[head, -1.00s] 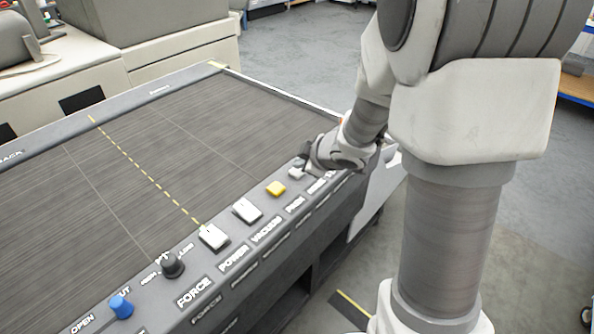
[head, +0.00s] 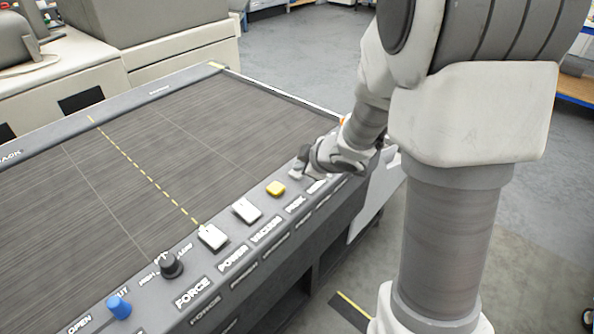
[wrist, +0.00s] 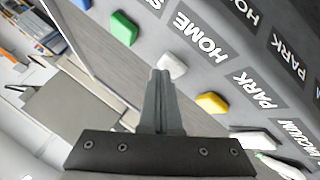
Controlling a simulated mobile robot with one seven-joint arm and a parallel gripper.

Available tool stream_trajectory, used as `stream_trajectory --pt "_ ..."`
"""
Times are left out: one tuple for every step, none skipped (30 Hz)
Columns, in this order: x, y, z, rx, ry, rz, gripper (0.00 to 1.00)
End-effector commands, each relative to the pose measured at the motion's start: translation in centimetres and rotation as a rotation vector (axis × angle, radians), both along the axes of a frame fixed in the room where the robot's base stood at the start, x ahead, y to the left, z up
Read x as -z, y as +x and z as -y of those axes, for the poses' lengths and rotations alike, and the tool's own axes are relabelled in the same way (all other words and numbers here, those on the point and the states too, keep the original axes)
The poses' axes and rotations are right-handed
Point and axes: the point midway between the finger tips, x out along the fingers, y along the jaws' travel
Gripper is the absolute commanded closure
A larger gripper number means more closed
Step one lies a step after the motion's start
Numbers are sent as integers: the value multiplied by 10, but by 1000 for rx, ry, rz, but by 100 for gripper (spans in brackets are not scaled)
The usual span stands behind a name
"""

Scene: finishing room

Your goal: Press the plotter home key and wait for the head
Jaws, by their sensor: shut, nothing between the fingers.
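The plotter's control strip runs along the near edge of its dark bed (head: 185,140). In the wrist view the white home key (wrist: 173,66) sits beside the HOME label (wrist: 201,35). My gripper (wrist: 161,73) is shut and empty, its fingertips at the left edge of that key in the picture; I cannot tell whether they touch it. In the head view my gripper (head: 302,164) is low over the strip's far right part and partly covers the white key (head: 296,174). No moving plotter head can be made out.
A yellow key (wrist: 211,102) by the PARK label and a green key (wrist: 123,28) flank the home key. White keys (head: 247,210), a black knob (head: 171,265) and a blue knob (head: 119,307) lie nearer along the strip. The bed is clear.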

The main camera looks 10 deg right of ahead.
Motion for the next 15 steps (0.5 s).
stream_trajectory --pt "2 0 0 1 0 -2 100" --pt "2 0 0 1 0 -2 100" --pt "2 0 0 1 0 -2 100" --pt "2 0 0 1 0 -2 100" --pt "2 0 0 1 0 -2 100" --pt "2 0 0 1 0 -2 100" --pt "2 0 0 1 0 -2 100" --pt "2 0 0 1 0 -2 100" --pt "2 0 0 1 0 -2 100" --pt "1 0 0 1 0 -2 100" --pt "1 0 0 1 0 -2 100" --pt "0 0 0 1 0 -2 100" --pt "-1 0 0 1 0 -2 100" --pt "-3 0 0 1 0 -2 100" --pt "-5 0 0 1 0 -2 100"
